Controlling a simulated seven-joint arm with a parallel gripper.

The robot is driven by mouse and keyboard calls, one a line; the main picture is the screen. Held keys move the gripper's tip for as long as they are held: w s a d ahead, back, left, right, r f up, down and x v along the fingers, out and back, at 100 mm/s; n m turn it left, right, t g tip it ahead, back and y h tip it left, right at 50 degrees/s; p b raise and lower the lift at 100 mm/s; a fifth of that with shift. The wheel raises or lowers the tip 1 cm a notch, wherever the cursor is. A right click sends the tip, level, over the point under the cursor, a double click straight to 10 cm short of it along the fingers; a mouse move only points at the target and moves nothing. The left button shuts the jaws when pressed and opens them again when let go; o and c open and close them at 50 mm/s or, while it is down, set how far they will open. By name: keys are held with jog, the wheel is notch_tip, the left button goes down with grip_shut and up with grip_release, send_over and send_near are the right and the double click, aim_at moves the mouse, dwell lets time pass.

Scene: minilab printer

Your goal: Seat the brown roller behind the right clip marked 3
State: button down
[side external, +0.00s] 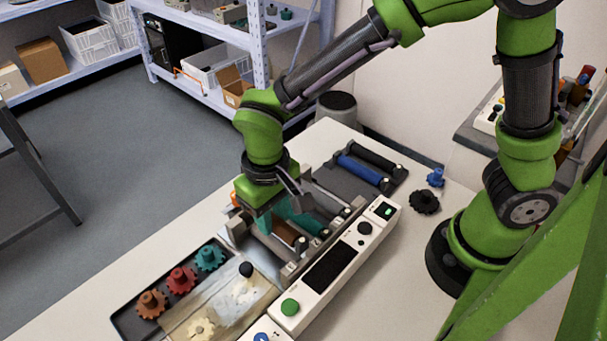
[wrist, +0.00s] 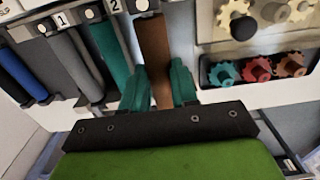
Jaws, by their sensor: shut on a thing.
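The brown roller (wrist: 154,45) is between the two teal fingers of my gripper (wrist: 160,88) in the wrist view, and the gripper is shut on it. Its far end meets the edge of the printer's clip row. In the side view the roller (side external: 284,233) lies low in the printer, partly hidden by my gripper (side external: 262,222). Clip labels 1 (wrist: 61,20) and 2 (wrist: 115,6) show in the wrist view. The label 3 cannot be made out, and I cannot tell whether the roller is behind its clip.
A teal roller (wrist: 110,55) and a grey roller (wrist: 75,65) lie beside the brown one. Blue (side external: 359,171) and black (side external: 377,157) rollers lie on a dark tray. A gear tray (side external: 128,320) and a white control panel (side external: 335,265) flank the work.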

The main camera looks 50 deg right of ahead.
jog(key=shift+f, duration=0.15)
jog(key=shift+f, duration=1.1)
jog(key=shift+f, duration=0.1)
jog(key=shift+f, duration=0.7)
jog(key=c, duration=0.8)
grip_release()
jog(key=shift+r, duration=0.15)
